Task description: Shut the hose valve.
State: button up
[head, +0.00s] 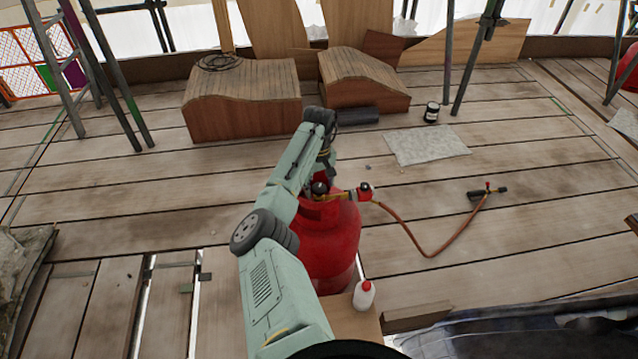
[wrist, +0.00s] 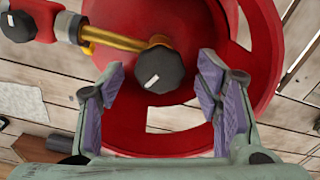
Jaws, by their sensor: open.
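A red gas bottle (head: 330,245) stands upright on a board, partly hidden by my arm. A round black knob with a white mark (wrist: 159,68) sits on its top valve; the knob also shows in the head view (head: 320,188). A brass pipe (wrist: 117,39) leads from it to a red fitting (wrist: 42,19) with a second black knob (wrist: 18,26), also seen in the head view (head: 365,187). An orange hose (head: 430,250) runs from this fitting to a torch (head: 488,191). My gripper (wrist: 163,82) is open above the bottle, its fingers either side of the marked knob's near edge; contact is unclear.
A white bottle with a red cap (head: 363,296) stands beside the gas bottle. A dark can (head: 431,112), a grey sheet (head: 425,145) and curved wooden pieces (head: 245,100) lie behind. Scaffold poles rise at the back. The planks at right around the hose are largely clear.

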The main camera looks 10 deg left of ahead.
jog(key=shift+c, duration=0.5)
jog(key=c, duration=1.1)
jog(key=shift+o, duration=0.2)
jog(key=shift+m, duration=0.3)
jog(key=shift+d+r+m+p, duration=0.1)
jog(key=shift+m+p, duration=0.65)
jog(key=shift+m, duration=0.15)
jog(key=m, duration=0.3)
jog(key=shift+m+p, duration=0.3)
jog(key=m, duration=0.6)
jog(key=shift+m, duration=0.3)
